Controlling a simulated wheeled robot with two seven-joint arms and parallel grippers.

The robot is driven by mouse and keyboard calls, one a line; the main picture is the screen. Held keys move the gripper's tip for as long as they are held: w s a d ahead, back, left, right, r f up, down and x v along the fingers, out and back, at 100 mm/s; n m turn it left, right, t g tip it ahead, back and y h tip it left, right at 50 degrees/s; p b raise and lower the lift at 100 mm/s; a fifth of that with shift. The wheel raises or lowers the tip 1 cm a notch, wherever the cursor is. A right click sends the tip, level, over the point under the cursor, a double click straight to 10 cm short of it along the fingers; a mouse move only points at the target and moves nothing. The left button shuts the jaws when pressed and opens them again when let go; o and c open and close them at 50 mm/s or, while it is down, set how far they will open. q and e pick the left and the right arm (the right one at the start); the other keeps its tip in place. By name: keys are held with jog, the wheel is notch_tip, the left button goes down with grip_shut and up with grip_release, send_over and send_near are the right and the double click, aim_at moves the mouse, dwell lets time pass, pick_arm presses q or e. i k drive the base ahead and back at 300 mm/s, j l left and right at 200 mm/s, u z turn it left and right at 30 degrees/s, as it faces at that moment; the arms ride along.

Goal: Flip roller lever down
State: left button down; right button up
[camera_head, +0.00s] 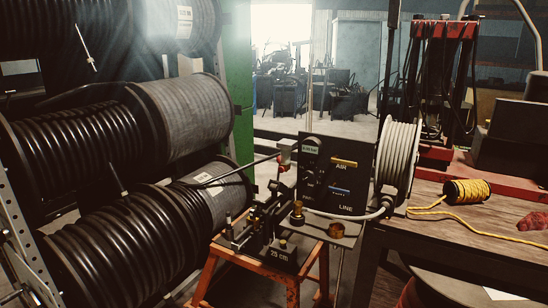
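A small black machine (262,222) stands on an orange stand (215,263) in the middle of the head view. A long dark rod (243,168) slants from the upper hose rolls' side up to a red block (286,146) on the machine. I cannot tell for sure which part is the roller lever; the rod and the small parts around the red block are too small to read. Behind is a black panel (322,185) marked AIR and LINE, with a yellow handle (345,163) and a blue handle (340,190). Neither of my grippers shows.
Large black hose rolls (100,240) on a rack fill the left side. A white hose reel (397,155) stands right of the panel. A wooden table (480,215) at right bears a yellow rope spool (467,191). Open floor (310,127) lies behind.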

aim_at(275, 186)
jog(key=i+j, duration=0.15)
jog(key=j, duration=0.25)
jog(key=i+j+z, duration=0.15)
jog(key=j, duration=0.25)
jog(key=i+j, duration=0.1)
jog(key=j, duration=0.35)
jog(key=l+z, duration=0.05)
